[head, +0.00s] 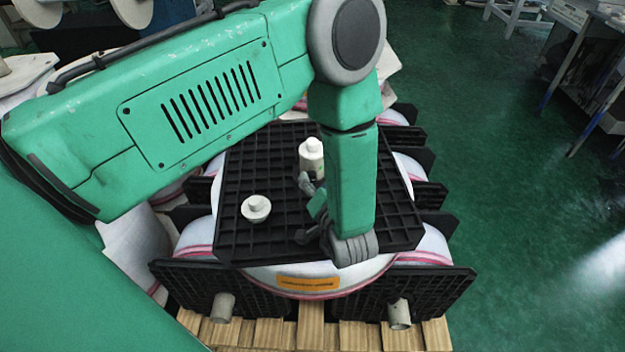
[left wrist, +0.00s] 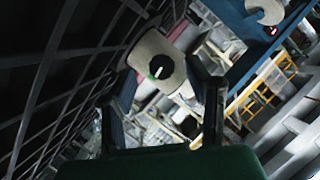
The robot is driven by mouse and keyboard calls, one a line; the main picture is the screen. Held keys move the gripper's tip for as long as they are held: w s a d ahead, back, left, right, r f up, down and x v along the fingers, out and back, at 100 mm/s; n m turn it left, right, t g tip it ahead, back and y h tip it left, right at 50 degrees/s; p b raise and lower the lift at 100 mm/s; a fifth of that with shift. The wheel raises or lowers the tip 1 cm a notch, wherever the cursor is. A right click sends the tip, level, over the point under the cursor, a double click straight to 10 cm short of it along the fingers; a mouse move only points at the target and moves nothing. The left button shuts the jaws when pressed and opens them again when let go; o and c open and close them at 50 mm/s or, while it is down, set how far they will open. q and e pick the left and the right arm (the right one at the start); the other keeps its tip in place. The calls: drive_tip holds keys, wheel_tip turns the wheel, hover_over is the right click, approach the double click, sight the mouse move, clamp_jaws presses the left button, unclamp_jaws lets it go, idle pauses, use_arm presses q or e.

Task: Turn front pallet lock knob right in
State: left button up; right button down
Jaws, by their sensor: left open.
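The pallet's front face has two pale tube-like knobs sticking out of black grid panels: the front right knob (head: 400,314) and the front left knob (head: 223,307). My left gripper (head: 316,212) is above the black top grid plate, partly hidden by my green forearm, and apart from both front knobs in the head view. The left wrist view shows its fingers (left wrist: 168,92) spread open, with a beige hollow knob (left wrist: 150,48) seen between them beside a black grid. I cannot tell which knob this is or whether a finger touches it. My right gripper is not in view.
Two more pale knobs, one low (head: 256,208) and one taller (head: 312,157), stand on the black top grid plate (head: 285,245). White wrapped rolls with red stripes lie under it on a wooden pallet (head: 312,325). Green floor (head: 500,180) is clear on the right.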

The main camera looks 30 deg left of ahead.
use_arm(q)
drive_tip(key=shift+x, duration=1.5)
drive_tip(key=shift+c, duration=0.5)
clamp_jaws()
drive_tip(key=shift+d+m, duration=0.1)
drive_tip(key=shift+m, duration=0.4)
drive_tip(key=shift+o, duration=0.5)
unclamp_jaws()
